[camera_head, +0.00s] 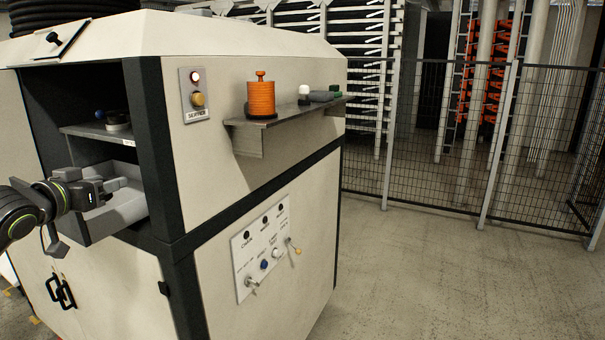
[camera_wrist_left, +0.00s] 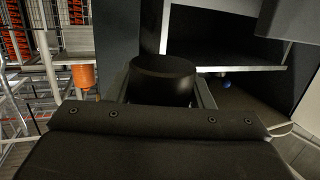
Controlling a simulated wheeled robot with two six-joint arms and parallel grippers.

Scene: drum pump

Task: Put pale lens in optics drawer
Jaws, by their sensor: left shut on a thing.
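The machine's open bay at the left of the head view holds a pulled-out grey drawer (camera_head: 127,211). My left gripper (camera_head: 112,186) is at this drawer, over its near side. It is shut on a dark cylindrical thing (camera_wrist_left: 163,80), which stands between its two fingers in the left wrist view. I cannot tell from its dark face whether this is the pale lens. A small pale patch shows by the fingertips in the head view. A dark round piece (camera_head: 117,122) sits on the shelf above the drawer. My right gripper is not in view.
The bay shelf (camera_head: 85,131) and the dark corner post (camera_head: 152,150) stand close to my left gripper. An outer shelf (camera_head: 285,118) carries an orange spool (camera_head: 261,98) and small items. The floor at the right is clear up to the mesh fence.

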